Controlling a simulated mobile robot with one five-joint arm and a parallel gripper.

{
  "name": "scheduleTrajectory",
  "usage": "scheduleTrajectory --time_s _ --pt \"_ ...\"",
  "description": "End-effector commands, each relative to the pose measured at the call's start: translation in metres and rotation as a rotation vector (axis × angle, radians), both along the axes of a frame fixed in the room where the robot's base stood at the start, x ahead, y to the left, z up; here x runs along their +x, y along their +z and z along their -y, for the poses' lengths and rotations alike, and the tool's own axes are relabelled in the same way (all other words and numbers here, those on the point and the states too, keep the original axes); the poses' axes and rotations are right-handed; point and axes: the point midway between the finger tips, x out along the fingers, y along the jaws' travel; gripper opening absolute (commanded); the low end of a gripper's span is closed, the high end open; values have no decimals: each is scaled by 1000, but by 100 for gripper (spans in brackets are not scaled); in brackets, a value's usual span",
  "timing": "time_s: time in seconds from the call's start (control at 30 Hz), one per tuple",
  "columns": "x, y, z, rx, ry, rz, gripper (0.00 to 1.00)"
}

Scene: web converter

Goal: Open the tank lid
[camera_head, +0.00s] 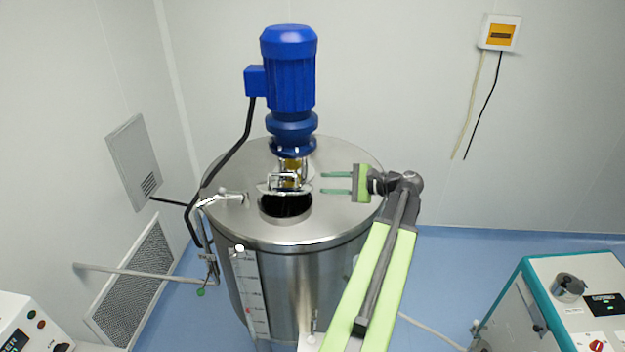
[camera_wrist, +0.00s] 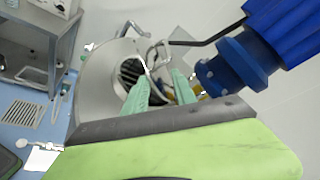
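The steel tank (camera_head: 300,285) stands against the back wall with a flat round top. In its top is a round dark opening (camera_head: 286,208). The small lid (camera_head: 270,188) with a wire handle (camera_head: 287,179) stands raised and tilted at the opening's back edge, so the opening is uncovered. In the wrist view the dark opening (camera_wrist: 130,72) and the handle (camera_wrist: 158,50) show beyond the fingers. My gripper (camera_head: 322,182) is open, with two green fingers pointing left, just right of the lid and apart from it. Its fingers also show in the wrist view (camera_wrist: 158,92).
A blue motor (camera_head: 290,75) stands upright on the tank top just behind the lid, with a black cable on its left. A pipe with a valve (camera_head: 208,200) is at the left rim. A machine (camera_head: 565,300) stands at right.

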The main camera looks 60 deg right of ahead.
Motion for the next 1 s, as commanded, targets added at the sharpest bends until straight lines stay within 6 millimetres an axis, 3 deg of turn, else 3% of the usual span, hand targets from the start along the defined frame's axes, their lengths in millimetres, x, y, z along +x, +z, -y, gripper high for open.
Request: scheduleTrajectory --time_s 0.33,0.47,0.6,0.73,0.83,1.0 --pt "-7 0 1 0 1 0 33" --pt "-7 0 0 53 -10 -9 16" --pt "-7 10 -8 319 -30 -25 0" --pt "-7 25 -18 645 -18 -23 0" --pt "-13 18 -22 887 9 -26 0" --pt "-35 -13 -23 1242 87 -39 0"
